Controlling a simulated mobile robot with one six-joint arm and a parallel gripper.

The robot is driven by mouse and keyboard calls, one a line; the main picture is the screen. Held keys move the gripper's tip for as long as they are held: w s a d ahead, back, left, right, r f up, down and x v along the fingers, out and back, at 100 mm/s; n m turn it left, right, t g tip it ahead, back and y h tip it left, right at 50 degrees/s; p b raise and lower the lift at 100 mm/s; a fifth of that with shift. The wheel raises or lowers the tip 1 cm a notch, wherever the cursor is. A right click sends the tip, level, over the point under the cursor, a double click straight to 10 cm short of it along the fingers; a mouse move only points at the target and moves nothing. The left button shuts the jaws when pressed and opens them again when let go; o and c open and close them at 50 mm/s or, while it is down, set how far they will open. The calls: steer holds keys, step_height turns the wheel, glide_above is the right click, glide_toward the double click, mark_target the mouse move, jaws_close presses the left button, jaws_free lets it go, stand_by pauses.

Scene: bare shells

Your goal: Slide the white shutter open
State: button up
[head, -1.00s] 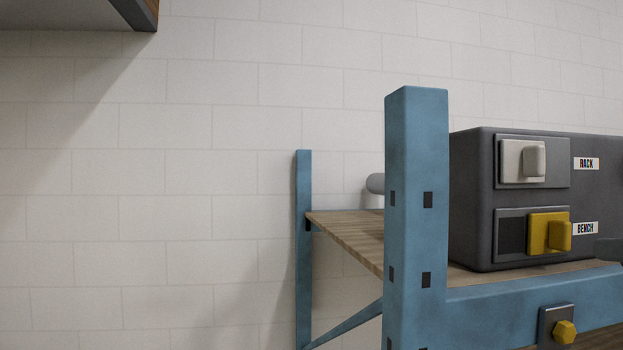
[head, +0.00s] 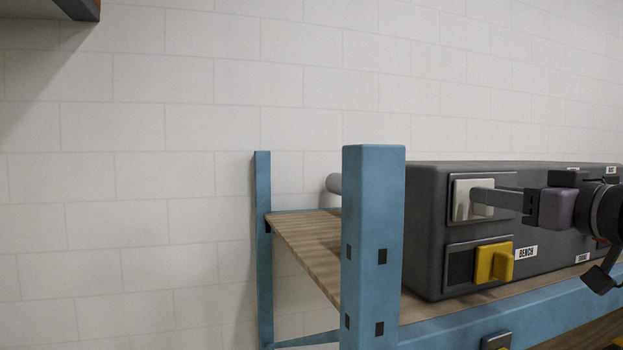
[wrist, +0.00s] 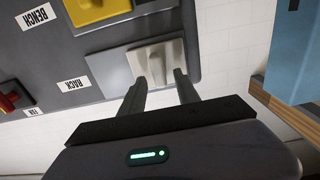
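The white shutter (head: 461,199) is a pale plate with a raised grip, in the upper recess of a dark grey box (head: 425,230). It sits at the left end of that recess in the head view. The wrist view shows it upside down (wrist: 143,55), near the RACK label (wrist: 73,85). My gripper (head: 476,197) reaches in from the right with its fingertips at the shutter. In the wrist view my gripper's fingers (wrist: 160,77) are apart, one on each side of the grip. I cannot tell whether they touch it. The fingers hide part of the recess in the head view.
A yellow shutter (head: 493,262) sits below, beside the BENCH label (head: 526,252). The box stands on a wooden shelf (head: 310,245) with a blue post (head: 372,240) in front at the left. A red knob (wrist: 8,102) shows in the wrist view.

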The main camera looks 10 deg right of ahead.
steer(key=shift+w, duration=0.35)
steer(key=shift+s, duration=0.1)
jaws_close()
stand_by(1.1)
